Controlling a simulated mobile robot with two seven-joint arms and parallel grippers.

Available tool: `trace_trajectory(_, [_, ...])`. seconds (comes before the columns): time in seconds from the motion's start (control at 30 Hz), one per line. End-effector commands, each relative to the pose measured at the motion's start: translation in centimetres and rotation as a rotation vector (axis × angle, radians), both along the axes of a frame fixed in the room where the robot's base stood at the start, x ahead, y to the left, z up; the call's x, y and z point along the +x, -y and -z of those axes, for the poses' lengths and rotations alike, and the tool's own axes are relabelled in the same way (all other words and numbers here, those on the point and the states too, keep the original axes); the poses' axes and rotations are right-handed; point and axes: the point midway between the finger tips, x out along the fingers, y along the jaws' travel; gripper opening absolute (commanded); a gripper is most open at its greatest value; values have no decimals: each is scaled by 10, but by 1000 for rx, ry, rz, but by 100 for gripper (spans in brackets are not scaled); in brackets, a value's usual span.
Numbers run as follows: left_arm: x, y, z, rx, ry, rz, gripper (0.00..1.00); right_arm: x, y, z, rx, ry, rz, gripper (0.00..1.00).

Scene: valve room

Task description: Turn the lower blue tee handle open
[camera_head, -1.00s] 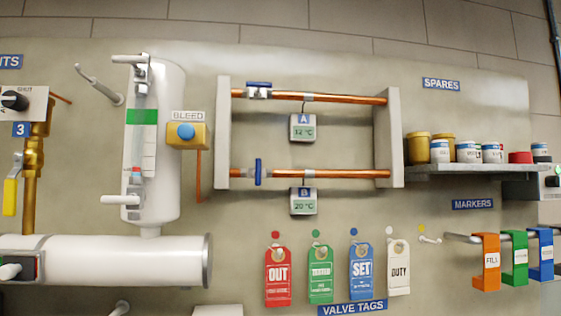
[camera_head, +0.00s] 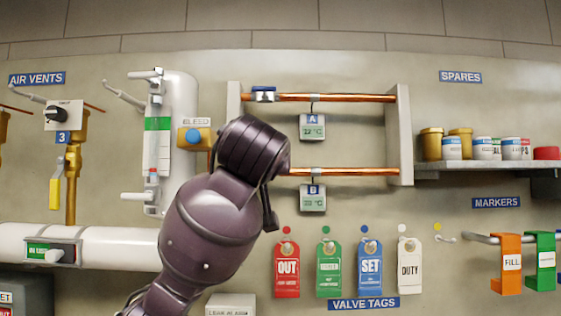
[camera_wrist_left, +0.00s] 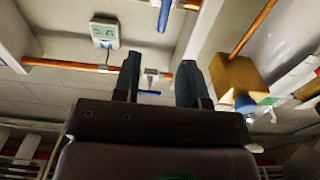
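The lower blue tee handle (camera_wrist_left: 165,14) shows at the top edge of the left wrist view, which looks upside down. In the head view my left arm hides it at the left end of the lower copper pipe (camera_head: 345,172). My left gripper (camera_wrist_left: 159,72) is open, with two dark fingers apart and nothing held between them. The handle appears beyond the fingertips, apart from them. In the head view the fingers are hidden behind my dark wrist. The upper blue handle (camera_head: 264,90) lies along the upper copper pipe (camera_head: 345,97). My right gripper is not in view.
Gauge A (camera_head: 312,127) and gauge B (camera_head: 313,200) hang below the pipes. The yellow bleed box (camera_head: 194,137) with a blue knob is close left of my wrist. A white bracket (camera_head: 403,135) stands right of the pipes. Valve tags (camera_head: 286,270) hang below.

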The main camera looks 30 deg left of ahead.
Motion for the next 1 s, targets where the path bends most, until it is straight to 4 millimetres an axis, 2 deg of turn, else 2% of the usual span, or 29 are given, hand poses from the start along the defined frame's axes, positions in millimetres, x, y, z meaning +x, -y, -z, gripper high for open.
trace_trajectory(0.17, [-1,-3,-7,-9,9,-10,39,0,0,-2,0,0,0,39])
trace_trajectory(0.7, [69,-46,-7,-8,6,-10,39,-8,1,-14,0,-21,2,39])
trace_trajectory(1.0, [87,-57,-6,-8,8,-7,39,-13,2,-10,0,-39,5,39])
